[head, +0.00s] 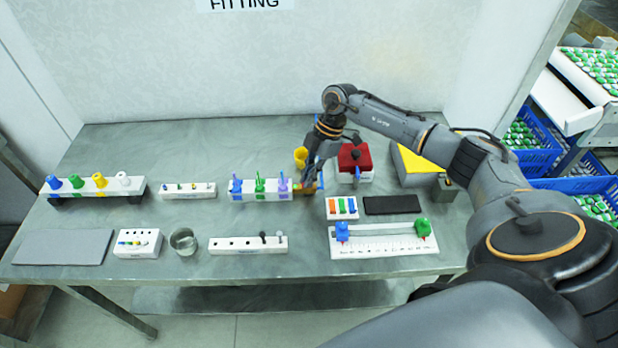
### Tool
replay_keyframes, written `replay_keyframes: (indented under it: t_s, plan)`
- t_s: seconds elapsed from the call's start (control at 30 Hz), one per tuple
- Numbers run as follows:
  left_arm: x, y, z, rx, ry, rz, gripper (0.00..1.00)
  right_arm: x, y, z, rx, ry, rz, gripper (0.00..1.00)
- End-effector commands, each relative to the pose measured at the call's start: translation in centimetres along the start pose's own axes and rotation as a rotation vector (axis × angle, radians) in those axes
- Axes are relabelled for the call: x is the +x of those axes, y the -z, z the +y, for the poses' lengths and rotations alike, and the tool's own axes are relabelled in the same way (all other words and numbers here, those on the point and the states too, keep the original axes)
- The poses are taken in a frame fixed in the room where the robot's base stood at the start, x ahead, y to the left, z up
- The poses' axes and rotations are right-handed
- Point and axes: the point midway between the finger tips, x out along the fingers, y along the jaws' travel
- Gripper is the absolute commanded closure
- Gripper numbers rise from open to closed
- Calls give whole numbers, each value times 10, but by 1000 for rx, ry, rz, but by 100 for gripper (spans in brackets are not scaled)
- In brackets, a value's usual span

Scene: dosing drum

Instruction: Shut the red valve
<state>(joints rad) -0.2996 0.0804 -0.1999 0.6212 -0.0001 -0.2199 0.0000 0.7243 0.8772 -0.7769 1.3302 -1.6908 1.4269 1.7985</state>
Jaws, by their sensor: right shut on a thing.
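A white block (246,196) in the middle of the table carries a row of upright valve-like parts: a blue one (236,184), a green one (260,185) and a purple one (282,186). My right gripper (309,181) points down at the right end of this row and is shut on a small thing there. The fingers hide most of that thing, and its colour and shape cannot be made out for sure. I cannot clearly make out a red valve. My left gripper is out of view.
A yellow cup (300,154) stands behind my right gripper, and a red-topped white box (354,160) stands to its right. A white tray (341,208) of coloured pieces is close in front. A rail with blue and green sliders (383,243) lies front right.

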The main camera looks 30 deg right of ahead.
Motion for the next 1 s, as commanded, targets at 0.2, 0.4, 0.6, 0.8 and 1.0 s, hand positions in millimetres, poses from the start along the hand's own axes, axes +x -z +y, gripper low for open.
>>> replay_keyframes:
  t_s: [0.2, 0.4, 0.6, 0.8, 1.0]
  plan:
    - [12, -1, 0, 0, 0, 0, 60, 2, 0, 2, -190, 76, 0, 100]
    - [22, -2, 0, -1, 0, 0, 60, 2, 0, 2, -367, 150, 1, 100]
    - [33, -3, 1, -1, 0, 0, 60, 2, 0, 3, -541, 222, 0, 100]
    - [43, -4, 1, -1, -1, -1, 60, 2, 1, 3, -702, 289, -1, 100]
    - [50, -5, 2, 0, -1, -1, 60, 2, 1, 2, -830, 343, -1, 100]
